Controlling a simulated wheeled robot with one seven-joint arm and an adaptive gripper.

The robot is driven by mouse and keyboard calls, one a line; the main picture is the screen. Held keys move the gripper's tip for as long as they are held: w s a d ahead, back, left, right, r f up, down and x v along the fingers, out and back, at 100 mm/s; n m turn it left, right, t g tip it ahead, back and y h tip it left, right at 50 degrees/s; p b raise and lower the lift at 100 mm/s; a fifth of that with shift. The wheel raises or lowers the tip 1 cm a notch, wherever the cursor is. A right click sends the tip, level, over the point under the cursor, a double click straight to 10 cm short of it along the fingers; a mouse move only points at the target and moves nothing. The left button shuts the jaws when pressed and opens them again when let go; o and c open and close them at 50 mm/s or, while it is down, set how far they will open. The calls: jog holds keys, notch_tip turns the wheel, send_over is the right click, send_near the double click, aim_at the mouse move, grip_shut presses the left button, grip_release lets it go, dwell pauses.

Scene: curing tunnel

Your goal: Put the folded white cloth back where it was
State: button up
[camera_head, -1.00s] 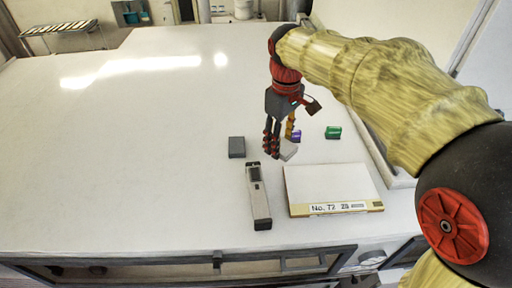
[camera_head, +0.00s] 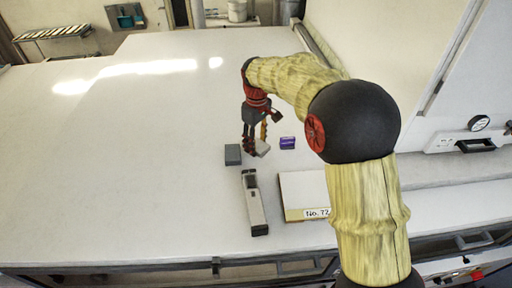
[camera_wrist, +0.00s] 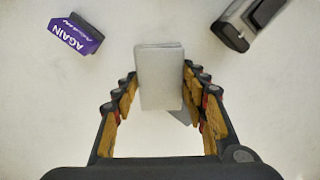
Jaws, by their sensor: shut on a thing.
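The folded white cloth (camera_head: 262,148) is a small pale grey-white block shape between the fingers of my gripper (camera_head: 256,142) in the head view. In the wrist view, the cloth (camera_wrist: 159,78) stands out between the two finger rows of my gripper (camera_wrist: 160,95), which is shut on it. A greyish patch shows under its lower right edge, perhaps its shadow. The cloth appears to be just above the white table (camera_head: 130,160); I cannot tell the exact gap.
A dark grey block (camera_head: 233,154) lies just left of the cloth. A purple box (camera_head: 287,142), marked "AGAIN" in the wrist view (camera_wrist: 76,34), lies to the right. A grey handheld device (camera_head: 255,205) and a "No. 72" board (camera_head: 300,188) lie nearer. The table's left is clear.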

jog(key=shift+w+f+p, duration=0.2)
jog(key=shift+f+p, duration=0.4)
jog(key=shift+f, duration=1.25)
jog(key=shift+f, duration=0.15)
jog(key=o, duration=1)
